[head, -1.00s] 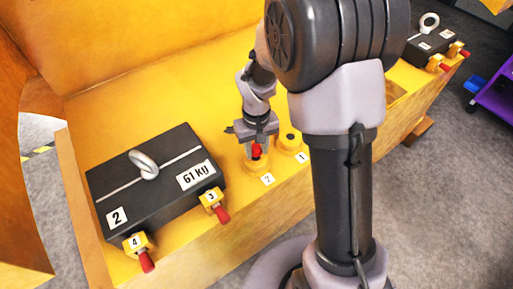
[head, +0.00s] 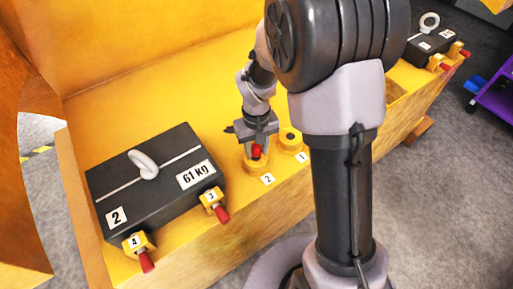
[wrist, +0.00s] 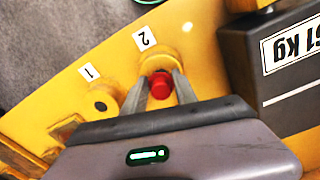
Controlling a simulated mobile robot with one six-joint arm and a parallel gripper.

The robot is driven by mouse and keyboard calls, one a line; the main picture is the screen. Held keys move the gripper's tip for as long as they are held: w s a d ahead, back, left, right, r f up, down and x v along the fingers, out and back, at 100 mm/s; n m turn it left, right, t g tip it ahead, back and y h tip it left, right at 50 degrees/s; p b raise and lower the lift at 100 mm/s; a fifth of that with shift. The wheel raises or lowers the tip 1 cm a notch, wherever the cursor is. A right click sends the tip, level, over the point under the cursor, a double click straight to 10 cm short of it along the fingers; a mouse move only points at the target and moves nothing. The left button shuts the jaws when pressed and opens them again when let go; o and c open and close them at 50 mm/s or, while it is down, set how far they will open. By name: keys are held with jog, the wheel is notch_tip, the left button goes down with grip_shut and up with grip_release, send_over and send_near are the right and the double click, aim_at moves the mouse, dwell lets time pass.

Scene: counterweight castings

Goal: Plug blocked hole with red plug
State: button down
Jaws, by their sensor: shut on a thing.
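My gripper (head: 257,150) is shut on the red plug (head: 256,153), over the yellow boss (head: 253,166) labelled 2. In the wrist view, the two fingers of my gripper (wrist: 161,88) are on either side of the red plug (wrist: 161,83), in front of boss 2 (wrist: 160,60). The hole of boss 2 is hidden behind the plug and fingers, so I cannot tell how far the plug sits in it. Boss 1 (head: 291,141) stands to the right with a dark round hole in its top; it also shows in the wrist view (wrist: 102,103).
A black 61 kg casting (head: 140,185) with a lifting ring lies to the left. Red-handled yellow fittings 3 (head: 212,199) and 4 (head: 138,243) are at its front edge. Another casting (head: 425,45) is at the far right. A purple cart (head: 497,95) stands beyond.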

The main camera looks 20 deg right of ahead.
aim_at(256, 148)
jog(key=shift+f+b, duration=0.7)
jog(key=shift+f, duration=0.2)
jog(key=c, duration=0.9)
grip_release()
notch_tip(256, 148, up, 17)
jog(key=p, duration=0.5)
jog(key=shift+r, duration=0.2)
jog(key=s+a+m+t+b, duration=0.1)
jog(key=s+t+b, duration=0.1)
jog(key=s+b, duration=0.2)
jog(key=s+a+f+m+t+y+b, duration=0.1)
jog(key=s+b, duration=0.3)
jog(key=s, duration=0.4)
jog(key=s+a+f+m+t+y+b, duration=0.1)
jog(key=s+a+m+t+b, duration=0.1)
jog(key=s, duration=0.4)
jog(key=shift+s+f+m+t+b, duration=0.15)
jog(key=shift+m+t+b, duration=0.3)
jog(key=shift+b, duration=0.6)
